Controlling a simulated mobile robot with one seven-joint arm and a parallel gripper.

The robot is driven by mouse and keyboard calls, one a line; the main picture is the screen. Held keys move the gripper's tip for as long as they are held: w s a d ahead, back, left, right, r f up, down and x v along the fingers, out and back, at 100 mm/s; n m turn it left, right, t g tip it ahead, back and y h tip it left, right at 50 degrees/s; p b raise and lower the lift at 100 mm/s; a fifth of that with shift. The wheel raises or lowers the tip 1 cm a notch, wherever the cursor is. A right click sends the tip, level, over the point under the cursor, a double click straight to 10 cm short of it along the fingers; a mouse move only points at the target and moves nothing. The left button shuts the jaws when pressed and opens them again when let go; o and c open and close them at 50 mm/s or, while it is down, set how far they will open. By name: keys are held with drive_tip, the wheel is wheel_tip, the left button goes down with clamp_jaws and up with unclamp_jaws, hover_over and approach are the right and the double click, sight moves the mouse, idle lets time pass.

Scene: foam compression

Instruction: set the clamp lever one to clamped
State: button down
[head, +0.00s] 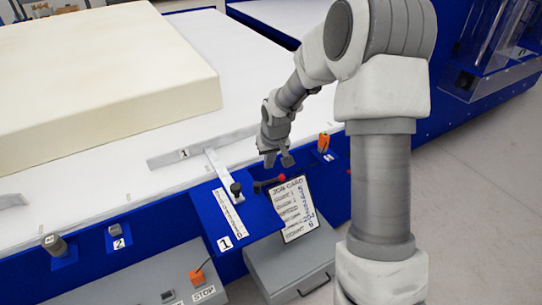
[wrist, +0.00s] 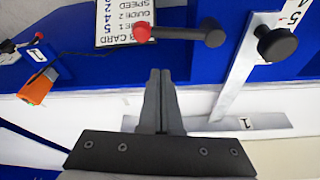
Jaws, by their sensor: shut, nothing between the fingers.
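The clamp lever (head: 268,183) is a short dark arm with a red knob, on the blue panel marked 1 (head: 225,242). In the wrist view the lever (wrist: 180,35) lies crosswise, its red knob at the left over the job card and its round pivot at the right, beside the guide bar. My gripper (head: 278,161) is above and behind the lever in the head view. In the wrist view my gripper (wrist: 160,73) is shut and empty, its fingertips pointing at the lever's middle. I cannot tell the height gap; no contact shows.
A white guide bar (head: 217,165) with a black knob (head: 236,188) stands close beside the lever. The job card (head: 293,210) hangs on the panel's right. An orange switch (head: 323,142) is to the right. A cream foam block (head: 100,75) lies on the white bed.

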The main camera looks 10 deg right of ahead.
drive_tip(key=s, duration=0.1)
drive_tip(key=s+f, duration=0.1)
drive_tip(key=s, duration=0.1)
drive_tip(key=shift+s+d+f, duration=0.1)
